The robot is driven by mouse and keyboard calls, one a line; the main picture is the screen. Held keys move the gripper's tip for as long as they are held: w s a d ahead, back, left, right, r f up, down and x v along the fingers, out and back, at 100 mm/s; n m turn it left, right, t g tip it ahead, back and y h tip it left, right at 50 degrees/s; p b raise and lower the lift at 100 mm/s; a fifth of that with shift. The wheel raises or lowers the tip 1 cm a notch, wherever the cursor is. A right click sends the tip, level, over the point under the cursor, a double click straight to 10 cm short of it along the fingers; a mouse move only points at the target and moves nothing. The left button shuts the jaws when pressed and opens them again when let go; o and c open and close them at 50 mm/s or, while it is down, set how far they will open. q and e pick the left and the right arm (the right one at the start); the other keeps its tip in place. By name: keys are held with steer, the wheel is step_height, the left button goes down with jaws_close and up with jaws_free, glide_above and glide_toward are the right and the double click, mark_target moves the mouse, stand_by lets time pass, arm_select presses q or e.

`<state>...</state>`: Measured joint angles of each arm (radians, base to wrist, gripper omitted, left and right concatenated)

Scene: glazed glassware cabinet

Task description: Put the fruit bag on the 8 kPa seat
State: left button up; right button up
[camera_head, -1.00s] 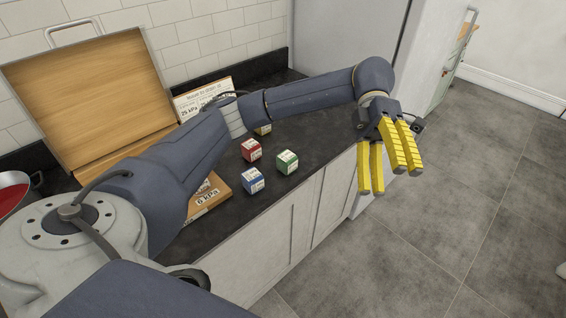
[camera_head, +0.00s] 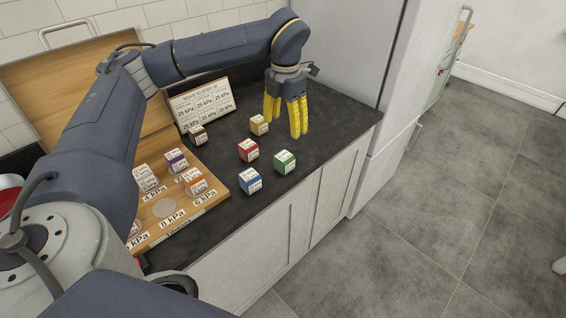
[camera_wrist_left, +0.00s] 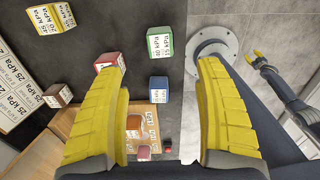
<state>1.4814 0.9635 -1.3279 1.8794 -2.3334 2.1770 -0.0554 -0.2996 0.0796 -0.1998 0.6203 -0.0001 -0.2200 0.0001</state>
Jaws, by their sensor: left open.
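I see nothing that is clearly a fruit bag; only small labelled cubes show. The 8 kPa seat (camera_head: 165,208) is a bare pale disc on the wooden board, above its 8 kPa label. My left gripper (camera_head: 285,118) is open and empty, pointing down over the far right of the counter. It is right of the yellow cube (camera_head: 258,124) and beyond the red cube (camera_head: 248,150), green cube (camera_head: 284,161) and blue cube (camera_head: 250,180).
The wooden board (camera_head: 217,187) holds a white cube (camera_head: 145,177), a purple-banded cube (camera_head: 176,160) and an orange cube (camera_head: 194,180). A brown cube (camera_head: 198,134) stands before a sign (camera_head: 203,103) marked 25 kPa. The refrigerator (camera_head: 345,45) bounds the counter's right end.

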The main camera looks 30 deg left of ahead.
mark_target(284, 164)
arm_select(q)
step_height(284, 164, down, 16)
steer(key=shift+s, duration=0.1)
stand_by(0.8)
steer(key=shift+c, duration=0.5)
steer(key=c, duration=1.3)
steer(key=shift+r, duration=0.2)
steer(key=shift+c, duration=0.2)
